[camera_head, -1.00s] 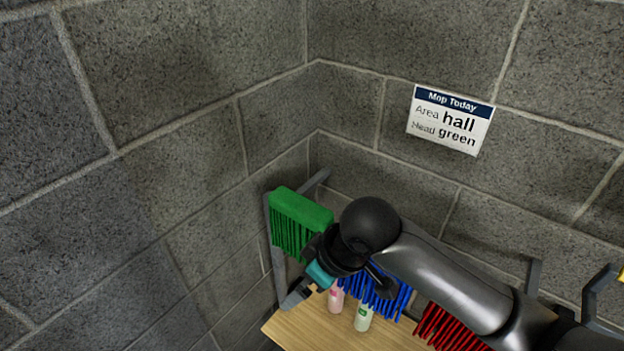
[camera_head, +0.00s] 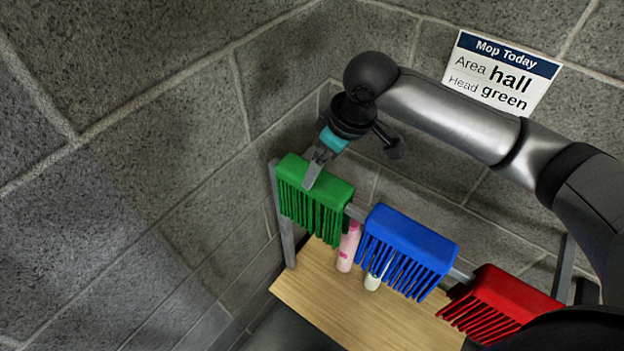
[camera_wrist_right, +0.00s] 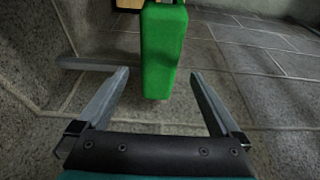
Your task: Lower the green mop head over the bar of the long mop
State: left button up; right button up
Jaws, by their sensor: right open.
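The green mop head (camera_head: 316,180) hangs at the left end of a grey rail, its strands pointing down. My right gripper (camera_head: 314,172) is open at the top of the green head. In the right wrist view, its two fingers (camera_wrist_right: 160,74) are apart, with the green block (camera_wrist_right: 163,50) ahead between them; I cannot tell whether they touch it. The long mop and its bar are not in view. My left gripper is not in view.
A blue mop head (camera_head: 410,240) and a red mop head (camera_head: 500,300) hang farther right on the rail. A pink bottle (camera_head: 348,247) and a pale bottle (camera_head: 374,276) stand on the wooden shelf (camera_head: 340,305). A sign (camera_head: 500,72) reads hall, green. Block walls stand close behind and left.

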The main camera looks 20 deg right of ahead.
aim_at(310, 161)
jog(key=b+x, duration=0.1)
jog(key=x, duration=0.8)
jog(key=shift+w+a+f+b, duration=0.15)
jog(key=shift+f+b, duration=0.2)
jog(key=shift+w+a+f, duration=0.1)
jog(key=shift+w+f, duration=0.1)
jog(key=shift+f, duration=0.45)
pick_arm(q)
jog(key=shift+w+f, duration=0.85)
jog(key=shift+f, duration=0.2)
pick_arm(e)
grip_shut()
notch_tip(310, 161, up, 9)
jog(key=p, duration=1)
pick_arm(q)
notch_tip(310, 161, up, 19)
jog(key=p, duration=0.8)
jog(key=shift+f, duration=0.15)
pick_arm(e)
notch_tip(310, 161, up, 10)
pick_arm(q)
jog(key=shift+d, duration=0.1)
